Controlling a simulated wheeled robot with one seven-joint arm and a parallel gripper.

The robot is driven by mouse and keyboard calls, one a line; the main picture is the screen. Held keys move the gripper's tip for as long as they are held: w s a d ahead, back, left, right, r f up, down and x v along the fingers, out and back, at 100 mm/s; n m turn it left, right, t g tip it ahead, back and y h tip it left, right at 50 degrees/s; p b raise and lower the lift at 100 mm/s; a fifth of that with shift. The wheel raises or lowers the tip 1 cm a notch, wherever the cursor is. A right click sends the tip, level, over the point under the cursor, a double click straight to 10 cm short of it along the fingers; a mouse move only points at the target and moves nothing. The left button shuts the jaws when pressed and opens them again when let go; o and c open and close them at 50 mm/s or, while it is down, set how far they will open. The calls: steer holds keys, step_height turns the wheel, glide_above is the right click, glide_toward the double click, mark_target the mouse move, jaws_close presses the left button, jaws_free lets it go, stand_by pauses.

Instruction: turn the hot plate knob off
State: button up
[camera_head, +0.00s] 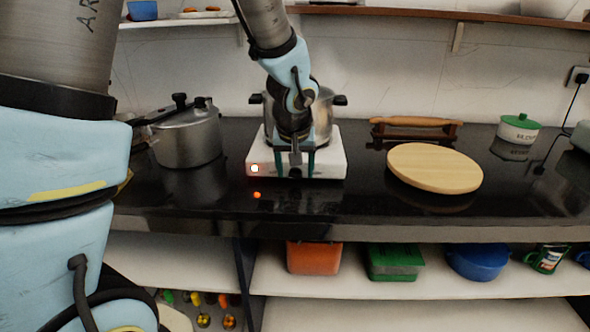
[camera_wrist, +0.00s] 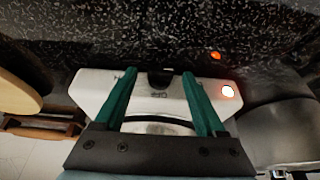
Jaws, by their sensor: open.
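The white hot plate (camera_head: 330,166) stands on the black counter with a lit orange-red lamp (camera_head: 254,168) on its front; the lamp also glows in the wrist view (camera_wrist: 228,91). The dark knob (camera_wrist: 160,79) is at the middle of the front face, with small markings beside it. My gripper (camera_head: 295,170) is in front of the hot plate, pointing down at its front face. In the wrist view, its two green fingers (camera_wrist: 159,75) are apart, one on each side of the knob. I cannot tell whether either finger touches it.
A steel pot (camera_head: 325,112) sits on the hot plate, partly hidden by my arm. A pressure cooker (camera_head: 188,137) stands close on the left. A round wooden board (camera_head: 435,168) and a rolling pin (camera_head: 415,122) lie on the right. The counter's front edge is clear.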

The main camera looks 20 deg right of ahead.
steer(key=shift+c, duration=0.2)
jaws_close()
stand_by(0.5)
